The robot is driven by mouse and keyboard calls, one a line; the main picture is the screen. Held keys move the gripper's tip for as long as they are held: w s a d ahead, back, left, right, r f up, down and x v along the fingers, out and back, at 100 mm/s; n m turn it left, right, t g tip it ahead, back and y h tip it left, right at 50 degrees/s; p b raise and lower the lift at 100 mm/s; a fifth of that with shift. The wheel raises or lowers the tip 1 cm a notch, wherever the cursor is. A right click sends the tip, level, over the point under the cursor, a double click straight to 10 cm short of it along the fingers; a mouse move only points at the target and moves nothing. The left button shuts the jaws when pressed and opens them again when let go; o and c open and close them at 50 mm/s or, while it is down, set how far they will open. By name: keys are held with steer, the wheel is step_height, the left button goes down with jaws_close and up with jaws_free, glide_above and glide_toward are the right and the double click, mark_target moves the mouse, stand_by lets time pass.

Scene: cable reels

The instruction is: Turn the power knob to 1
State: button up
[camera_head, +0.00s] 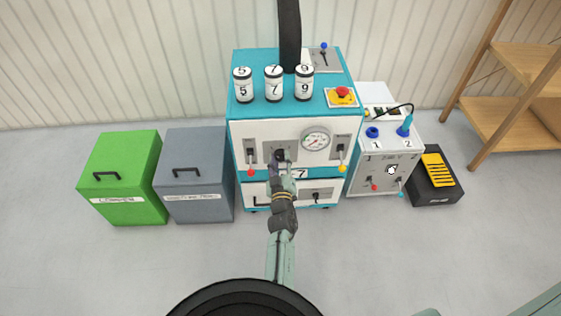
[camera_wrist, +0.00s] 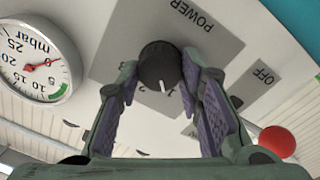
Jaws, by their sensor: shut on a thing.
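The dark round power knob (camera_wrist: 160,65) is on a grey plate marked POWER (camera_wrist: 175,20), upside down in the wrist view. A white pointer line on the knob points toward the bottom of that view. In the head view my gripper (camera_head: 281,161) reaches the front panel of the white and teal machine (camera_head: 240,130), and my fingers largely hide the knob.
A red-tipped lever (camera_head: 251,172) is left of the knob, beside an OFF label in the wrist view. A gauge (camera_head: 315,140) and a yellow-tipped lever (camera_head: 341,168) are to the right. Green (camera_head: 120,180) and grey (camera_head: 195,175) bins stand left; a white control box (camera_head: 370,160) stands right.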

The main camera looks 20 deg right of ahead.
steer(key=shift+r+n, duration=0.1)
steer(key=shift+n, duration=0.6)
steer(key=o, duration=1.2)
steer(key=v, duration=0.7)
steer(key=shift+s+a, duration=0.1)
steer(key=shift+s, duration=0.1)
